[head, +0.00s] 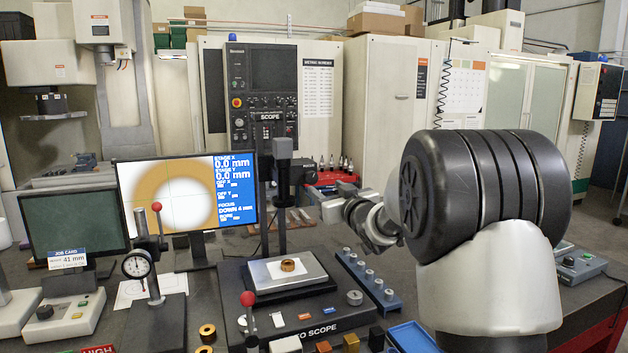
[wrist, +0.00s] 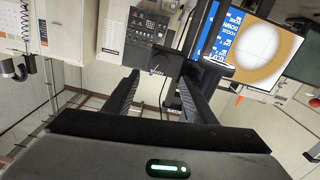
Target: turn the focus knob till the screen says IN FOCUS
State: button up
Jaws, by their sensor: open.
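The screen (head: 187,195) shows a blurred tan ring around a white disc, with stage X and Y at 0.0 mm and focus reading "DOWN 4 mm". It also shows tilted in the wrist view (wrist: 262,50). The scope (head: 283,205) has a dark column above a stage (head: 318,268) bearing a brass ring (head: 288,265). A grey knob (head: 354,297) sits at the base's right; I cannot tell whether it is the focus knob. My gripper (head: 340,190) is right of the column. In the wrist view its fingers (wrist: 162,88) are apart, with a dark scope part beyond them.
A blue rack (head: 366,281) of several pegs lies right of the scope. A dial gauge stand (head: 138,265) and a dark monitor (head: 76,222) stand left. A red-ball lever (head: 248,298) rises at the scope's front left. Small blocks and rings line the front.

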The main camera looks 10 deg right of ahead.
aim_at(312, 178)
jog(key=w, duration=0.3)
jog(key=w+a+p, duration=0.1)
jog(key=w, duration=0.2)
jog(key=w+a, duration=0.1)
jog(key=w, duration=0.3)
